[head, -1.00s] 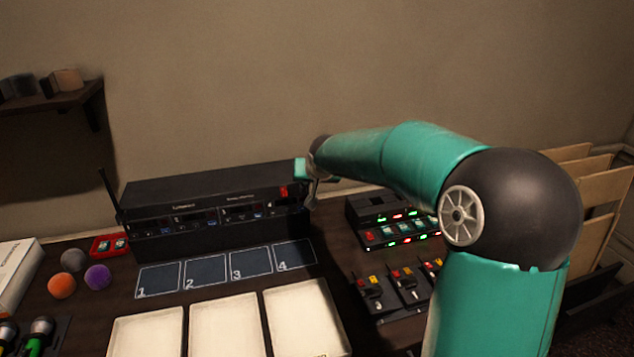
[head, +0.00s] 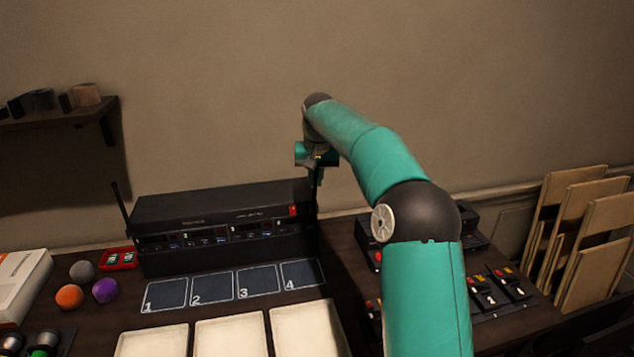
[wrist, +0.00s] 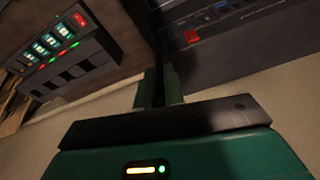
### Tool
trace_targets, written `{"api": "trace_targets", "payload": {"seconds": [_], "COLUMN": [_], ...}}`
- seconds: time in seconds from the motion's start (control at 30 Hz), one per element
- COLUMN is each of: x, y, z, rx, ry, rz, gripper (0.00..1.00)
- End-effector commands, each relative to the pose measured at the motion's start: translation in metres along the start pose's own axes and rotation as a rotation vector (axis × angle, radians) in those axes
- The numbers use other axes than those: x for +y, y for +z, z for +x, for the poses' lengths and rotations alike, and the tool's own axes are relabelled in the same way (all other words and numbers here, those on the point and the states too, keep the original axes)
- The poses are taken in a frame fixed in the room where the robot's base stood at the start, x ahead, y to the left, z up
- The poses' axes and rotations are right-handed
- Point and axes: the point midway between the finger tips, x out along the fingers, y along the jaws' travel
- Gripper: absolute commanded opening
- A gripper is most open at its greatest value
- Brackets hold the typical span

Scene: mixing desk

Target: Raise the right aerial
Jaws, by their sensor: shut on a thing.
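The black receiver (head: 225,222) stands at the back of the desk, with a red switch on its front near the right end. Its left aerial (head: 121,208) sticks up, leaning slightly left. The right aerial (head: 313,199) is a thin dark rod at the receiver's right end, appearing roughly upright under my gripper (head: 316,178). Its upper part is hidden by the gripper. In the wrist view my gripper (wrist: 158,92) has its two green fingers close together, shut on the dark aerial (wrist: 157,62), with the receiver (wrist: 230,45) beside it.
Numbered squares (head: 212,286) and pale trays (head: 232,338) lie in front of the receiver. A switch panel (wrist: 62,50) is on the right, partly behind my arm in the head view. Orange (head: 69,297), purple and grey balls lie left. Wooden boards (head: 575,235) lean at the right wall.

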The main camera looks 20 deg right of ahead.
Motion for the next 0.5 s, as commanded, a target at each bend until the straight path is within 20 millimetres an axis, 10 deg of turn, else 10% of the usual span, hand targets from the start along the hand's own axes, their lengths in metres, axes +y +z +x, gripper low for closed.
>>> {"api": "trace_targets", "payload": {"seconds": [0.5], "x": [-0.0025], "y": [-0.0112], "z": [0.0010], "rx": [-0.084], "ry": [0.015], "rz": [-0.001], "gripper": [0.00]}}
